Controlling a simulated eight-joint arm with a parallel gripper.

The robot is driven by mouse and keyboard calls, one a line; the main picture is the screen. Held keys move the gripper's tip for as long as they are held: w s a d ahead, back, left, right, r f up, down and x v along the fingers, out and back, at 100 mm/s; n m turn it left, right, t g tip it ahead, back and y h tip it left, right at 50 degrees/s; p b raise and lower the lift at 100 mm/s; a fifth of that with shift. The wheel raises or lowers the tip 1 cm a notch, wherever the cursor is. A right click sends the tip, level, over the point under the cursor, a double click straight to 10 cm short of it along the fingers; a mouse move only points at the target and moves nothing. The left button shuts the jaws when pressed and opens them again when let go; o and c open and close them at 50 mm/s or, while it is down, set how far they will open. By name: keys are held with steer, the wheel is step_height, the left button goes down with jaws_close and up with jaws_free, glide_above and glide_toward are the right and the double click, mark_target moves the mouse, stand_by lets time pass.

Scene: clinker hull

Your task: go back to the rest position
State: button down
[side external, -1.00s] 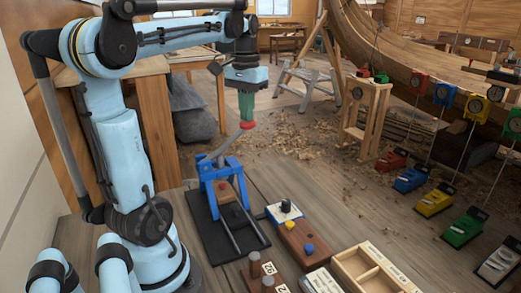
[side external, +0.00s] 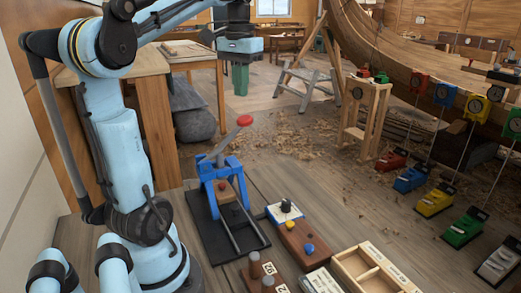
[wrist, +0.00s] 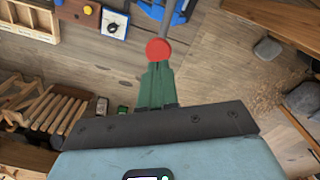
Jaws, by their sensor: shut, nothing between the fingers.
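My gripper (side external: 240,92) hangs with its green fingers pointing down, above and apart from the blue lever press. In the wrist view the green fingers (wrist: 157,72) are closed together with nothing between them. The blue press (side external: 222,172) stands on a black base on the bench, with its lever tilted up to a red knob (side external: 245,120). In the wrist view the red knob (wrist: 159,49) appears just beyond the fingertips; the side view shows a gap below them. A small wooden block with a red-brown peg (side external: 223,187) sits in the press.
Right of the press are a wooden box with a dark knob and yellow and blue buttons (side external: 300,240), and a divided wooden tray (side external: 372,270). Colored gauge stands (side external: 435,200) line the right near the hull. A wooden table (side external: 165,65) is behind my arm.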

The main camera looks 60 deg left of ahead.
steer(key=w+d+f+m+t, duration=0.1)
steer(key=d+f+m+t, duration=0.2)
steer(key=d+f, duration=0.5)
steer(key=w+d+f+m+t, duration=0.1)
steer(key=d+f+m+t, duration=0.2)
steer(key=d+f, duration=0.5)
steer(key=d+t, duration=0.1)
steer(key=d, duration=0.5)
steer(key=shift+w+f, duration=0.2)
steer(key=shift+w, duration=0.05)
steer(key=c, duration=1.8)
jaws_free()
steer(key=shift+c, duration=0.2)
